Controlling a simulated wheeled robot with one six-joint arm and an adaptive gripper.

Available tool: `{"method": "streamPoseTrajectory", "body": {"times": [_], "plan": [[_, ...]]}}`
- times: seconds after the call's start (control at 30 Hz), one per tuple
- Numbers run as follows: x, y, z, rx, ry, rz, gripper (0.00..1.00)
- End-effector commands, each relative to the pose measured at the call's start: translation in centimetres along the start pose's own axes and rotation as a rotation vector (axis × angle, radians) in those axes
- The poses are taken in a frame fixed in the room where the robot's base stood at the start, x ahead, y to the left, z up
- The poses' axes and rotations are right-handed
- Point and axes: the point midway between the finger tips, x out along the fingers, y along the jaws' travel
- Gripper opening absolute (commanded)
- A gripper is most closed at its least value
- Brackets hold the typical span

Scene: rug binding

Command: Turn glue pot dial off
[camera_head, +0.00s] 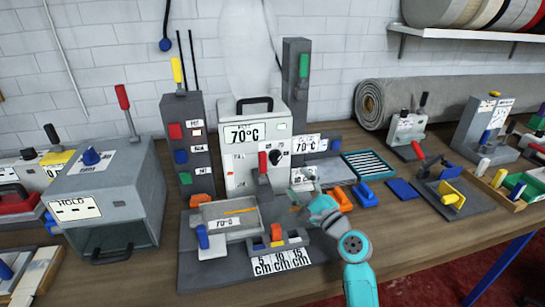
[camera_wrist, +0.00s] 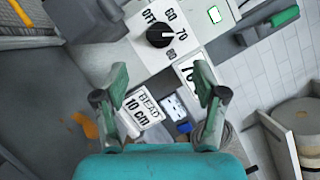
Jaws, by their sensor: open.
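The glue pot (camera_head: 243,132) is a white box with a "70°C" sign, standing at the back of the bench. Its black dial (camera_head: 275,158) is on the right of its front face. In the wrist view the dial (camera_wrist: 160,34) sits among the marks OFF, 60, 70 and 80; I cannot tell surely which mark it points at. My gripper (camera_wrist: 161,80) is open and empty, its two green fingers spread below the dial in that view, apart from it. In the head view my teal wrist is in front and to the right of the pot.
A red-knobbed lever (camera_head: 263,162) rises in front of the pot, near the dial. A "BEAD 10 cm" card (camera_wrist: 143,108) lies between my fingers in the wrist view. A grey "HOLD" box (camera_head: 110,190) stands left. A rolled rug (camera_head: 450,95) lies at the back right.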

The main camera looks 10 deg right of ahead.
Motion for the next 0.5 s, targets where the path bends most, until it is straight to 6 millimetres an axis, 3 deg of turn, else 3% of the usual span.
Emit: {"method": "streamPoseTrajectory", "body": {"times": [0.5], "plan": [[8.0,0.0,0.1,-0.001,-0.002,0.000,0.71]]}}
